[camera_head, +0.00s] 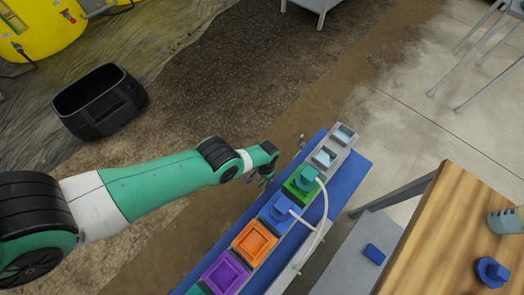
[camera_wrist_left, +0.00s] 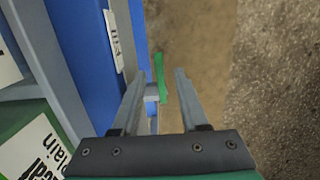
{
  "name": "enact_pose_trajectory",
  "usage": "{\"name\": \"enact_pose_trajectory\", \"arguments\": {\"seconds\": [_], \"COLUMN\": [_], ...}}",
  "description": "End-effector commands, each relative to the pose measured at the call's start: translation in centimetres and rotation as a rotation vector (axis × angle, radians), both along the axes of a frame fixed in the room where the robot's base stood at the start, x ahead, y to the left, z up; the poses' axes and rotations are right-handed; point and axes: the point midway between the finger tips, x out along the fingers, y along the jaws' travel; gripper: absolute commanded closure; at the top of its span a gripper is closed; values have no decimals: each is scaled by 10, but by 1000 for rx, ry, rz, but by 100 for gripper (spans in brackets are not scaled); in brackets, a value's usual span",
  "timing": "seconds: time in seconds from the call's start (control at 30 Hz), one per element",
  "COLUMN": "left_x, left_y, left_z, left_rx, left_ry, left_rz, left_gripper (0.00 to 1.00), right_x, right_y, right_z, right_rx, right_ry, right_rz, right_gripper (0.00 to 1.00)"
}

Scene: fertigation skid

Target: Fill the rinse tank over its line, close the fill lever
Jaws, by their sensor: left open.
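My left gripper (camera_head: 265,180) is open beside the left side of the blue skid (camera_head: 359,166), near its far end. In the left wrist view its two fingers (camera_wrist_left: 162,76) stand either side of a thin green lever (camera_wrist_left: 161,80) on a grey stub (camera_wrist_left: 152,94); I cannot tell whether they touch it. A small white label (camera_wrist_left: 114,40) is on the blue face beside it. At the skid's far end are grey tanks (camera_head: 337,146) with pale openings; which is the rinse tank, its line and its level are too small to tell. My right gripper is not in view.
Green (camera_head: 292,190), blue (camera_head: 268,216), orange (camera_head: 240,252) and purple (camera_head: 208,284) units line the skid. A pale hose (camera_head: 322,222) arches over its right side. A wooden table (camera_head: 447,235) stands right. A black bin (camera_head: 98,101) sits on the ground left.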

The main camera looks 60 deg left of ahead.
Motion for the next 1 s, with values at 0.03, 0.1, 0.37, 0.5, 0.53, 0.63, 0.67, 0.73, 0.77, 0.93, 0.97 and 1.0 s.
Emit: {"name": "enact_pose_trajectory", "arguments": {"seconds": [0.03, 0.1, 0.37, 0.5, 0.53, 0.63, 0.67, 0.73, 0.77, 0.93, 0.97, 1.0], "left_x": [1, 2, 7, 9, 9, 10, 10, 10, 10, 10, 11, 14], "left_y": [0, 1, 2, 3, 3, 3, 3, 3, 3, 6, 9, 17], "left_z": [12, 25, 87, 107, 109, 112, 111, 110, 110, 108, 106, 101], "left_rx": [0, 0, 1, 1, 1, 2, 2, 2, 2, 8, 17, 37], "left_ry": [-1, -1, -4, -7, -7, -8, -8, -8, -8, -14, -23, -43], "left_rz": [0, 0, 0, 0, 0, 0, 0, 0, 0, -6, -15, -37], "left_gripper": [56, 56, 56, 56, 56, 56, 56, 56, 56, 71, 76, 83], "right_x": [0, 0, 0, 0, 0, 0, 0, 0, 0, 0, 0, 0], "right_y": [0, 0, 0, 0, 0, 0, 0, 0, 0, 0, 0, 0], "right_z": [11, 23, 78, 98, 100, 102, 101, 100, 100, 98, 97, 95], "right_rx": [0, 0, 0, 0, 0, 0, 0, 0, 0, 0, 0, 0], "right_ry": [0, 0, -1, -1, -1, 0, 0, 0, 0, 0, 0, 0], "right_rz": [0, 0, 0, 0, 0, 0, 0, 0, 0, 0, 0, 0], "right_gripper": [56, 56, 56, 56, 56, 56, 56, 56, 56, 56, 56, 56]}}
